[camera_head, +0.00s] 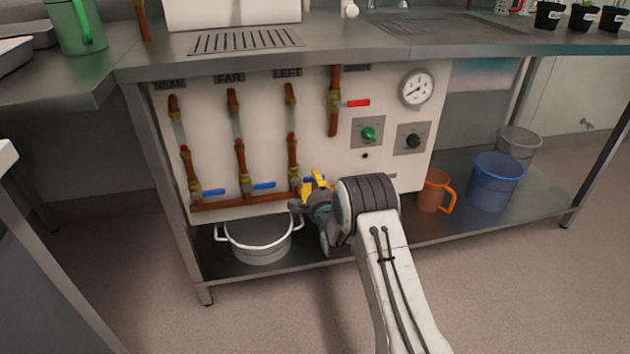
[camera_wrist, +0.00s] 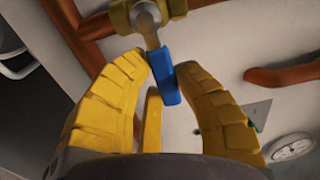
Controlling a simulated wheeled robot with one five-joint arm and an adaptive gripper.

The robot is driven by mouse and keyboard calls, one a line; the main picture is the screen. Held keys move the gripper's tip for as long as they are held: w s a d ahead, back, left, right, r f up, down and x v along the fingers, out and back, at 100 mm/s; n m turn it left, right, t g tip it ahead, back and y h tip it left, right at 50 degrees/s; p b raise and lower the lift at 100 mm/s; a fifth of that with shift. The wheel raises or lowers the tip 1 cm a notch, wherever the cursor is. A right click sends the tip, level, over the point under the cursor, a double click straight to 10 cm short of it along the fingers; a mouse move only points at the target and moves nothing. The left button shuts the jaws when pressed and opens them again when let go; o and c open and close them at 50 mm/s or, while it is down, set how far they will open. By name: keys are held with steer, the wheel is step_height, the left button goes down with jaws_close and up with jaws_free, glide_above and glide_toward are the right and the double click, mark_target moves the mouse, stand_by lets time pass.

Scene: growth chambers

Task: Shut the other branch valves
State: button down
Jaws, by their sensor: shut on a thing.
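Under the counter, a white panel carries pipe columns labelled NEAR, FAR and LEFT. The NEAR valve's blue handle (camera_head: 213,193) and the FAR valve's blue handle (camera_head: 264,185) both stick out sideways, across their upright pipes. My gripper (camera_head: 317,181) is at the foot of the LEFT column and hides that valve's handle in the head view. In the wrist view, my gripper's yellow fingers (camera_wrist: 165,63) are shut on the LEFT valve's blue handle (camera_wrist: 164,76), below its brass valve body (camera_wrist: 147,17).
A red handle (camera_head: 356,103) sits sideways on a separate pipe at right, near a gauge (camera_head: 417,89) and two knobs. A white pot (camera_head: 259,240), an orange jug (camera_head: 434,192) and a blue bucket (camera_head: 495,183) stand on the lower shelf.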

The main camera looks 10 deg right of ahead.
steer(key=shift+a, duration=0.15)
steer(key=c, duration=0.9)
jaws_free()
steer(key=shift+s, duration=0.1)
steer(key=shift+s, duration=5.85)
